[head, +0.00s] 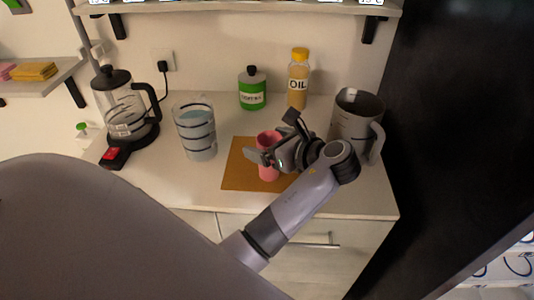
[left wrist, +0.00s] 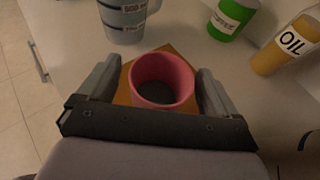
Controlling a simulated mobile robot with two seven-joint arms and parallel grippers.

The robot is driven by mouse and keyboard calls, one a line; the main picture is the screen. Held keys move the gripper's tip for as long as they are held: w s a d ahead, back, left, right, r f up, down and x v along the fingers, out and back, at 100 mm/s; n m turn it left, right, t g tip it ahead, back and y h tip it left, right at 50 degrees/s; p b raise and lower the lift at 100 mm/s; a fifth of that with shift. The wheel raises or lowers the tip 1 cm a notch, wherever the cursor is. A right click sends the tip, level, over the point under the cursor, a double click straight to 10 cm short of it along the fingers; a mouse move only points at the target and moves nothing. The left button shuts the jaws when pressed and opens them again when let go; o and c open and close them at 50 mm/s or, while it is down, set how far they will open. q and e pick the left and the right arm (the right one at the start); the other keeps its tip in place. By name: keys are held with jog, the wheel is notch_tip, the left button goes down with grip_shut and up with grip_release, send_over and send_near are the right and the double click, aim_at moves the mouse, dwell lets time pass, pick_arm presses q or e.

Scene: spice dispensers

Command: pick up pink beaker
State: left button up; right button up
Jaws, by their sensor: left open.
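The pink beaker (head: 268,173) stands upright on a brown-orange mat (head: 236,178) on the white counter. My left gripper (head: 272,140) is at the beaker's upper part and hides some of it in the head view. In the left wrist view, the beaker (left wrist: 162,78) is between the two spread fingers of my left gripper (left wrist: 155,85), with its open mouth facing the camera. The fingers are on either side of the beaker, and a small gap seems to show at each side. My right gripper is not in view.
A striped glass pitcher (head: 197,135) stands left of the mat, with a coffee press (head: 125,110) further left. A green canister (head: 252,92) and an oil bottle (head: 298,82) are at the wall. A grey mug-like jug (head: 352,122) stands close to the right of my gripper.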

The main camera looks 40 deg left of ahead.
pick_arm(q)
jog(key=shift+c, duration=0.3)
jog(key=c, duration=1)
jog(key=shift+c, duration=0.6)
jog(key=shift+r, duration=0.2)
